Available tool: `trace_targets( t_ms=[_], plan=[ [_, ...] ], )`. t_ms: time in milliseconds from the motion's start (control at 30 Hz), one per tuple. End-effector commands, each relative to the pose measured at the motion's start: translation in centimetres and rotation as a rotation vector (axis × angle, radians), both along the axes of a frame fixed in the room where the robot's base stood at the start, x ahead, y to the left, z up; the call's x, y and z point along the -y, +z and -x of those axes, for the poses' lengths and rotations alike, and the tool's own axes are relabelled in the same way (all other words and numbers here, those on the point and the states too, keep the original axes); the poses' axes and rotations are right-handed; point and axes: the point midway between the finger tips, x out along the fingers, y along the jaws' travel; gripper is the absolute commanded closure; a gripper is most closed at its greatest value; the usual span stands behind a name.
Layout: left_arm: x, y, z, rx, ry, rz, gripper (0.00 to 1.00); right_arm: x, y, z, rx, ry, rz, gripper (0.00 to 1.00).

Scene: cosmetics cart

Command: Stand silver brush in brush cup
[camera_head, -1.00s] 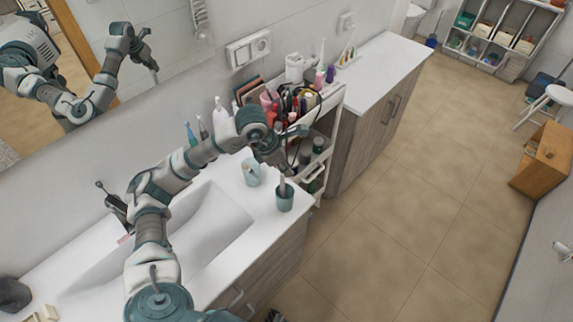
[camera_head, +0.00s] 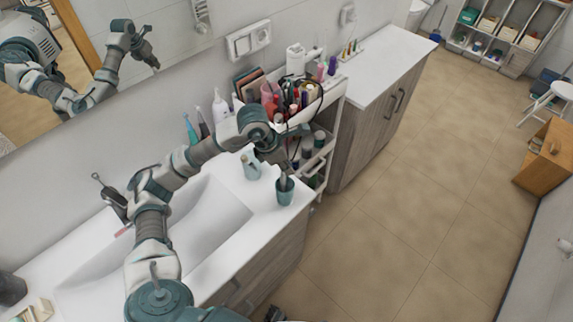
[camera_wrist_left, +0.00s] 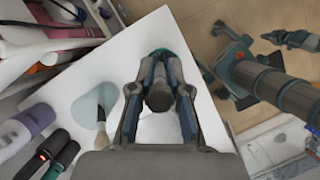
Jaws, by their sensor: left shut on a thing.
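My left gripper (camera_head: 272,155) is shut on the silver brush (camera_wrist_left: 158,98), whose round grey end shows between the fingers in the left wrist view. In the head view the gripper is just above the teal brush cup (camera_head: 285,194), at the counter's right front corner. The brush's lower part (camera_head: 283,182) is upright at the cup mouth; I cannot tell how deep it reaches. In the left wrist view the cup's rim (camera_wrist_left: 166,53) shows just beyond the fingers, mostly hidden.
A paler cup (camera_head: 251,166) stands left of the brush cup; in the left wrist view a pale-bristled brush (camera_wrist_left: 95,132) shows there. A crowded cosmetics cart (camera_head: 318,150) is beside the counter. The sink (camera_head: 205,225) lies to the left, and the floor at right is open.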

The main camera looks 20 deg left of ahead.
Motion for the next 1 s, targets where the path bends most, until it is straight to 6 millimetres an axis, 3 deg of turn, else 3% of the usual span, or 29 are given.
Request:
trace_targets(
  t_ms=[67,100,200,567,1000],
  plan=[
    [0.1,0.0,0.0,0.000,-0.001,0.000,1.00,0.0,0.0,0.0,0.000,0.000,0.000,1.00],
    [0.1,0.0,0.0,0.000,-0.001,0.000,0.74,0.0,0.0,0.0,0.000,0.000,0.000,1.00],
    [0.1,0.0,0.0,0.000,-0.001,0.000,0.54,0.0,0.0,0.0,0.000,0.000,0.000,1.00],
    [-0.2,0.6,0.1,0.002,0.000,0.001,0.54,0.1,0.0,0.0,0.002,0.001,0.001,1.00],
    [-2.5,8.8,2.2,0.005,-0.001,0.000,0.54,0.1,0.0,0.0,0.002,0.001,0.000,1.00]
  ],
)
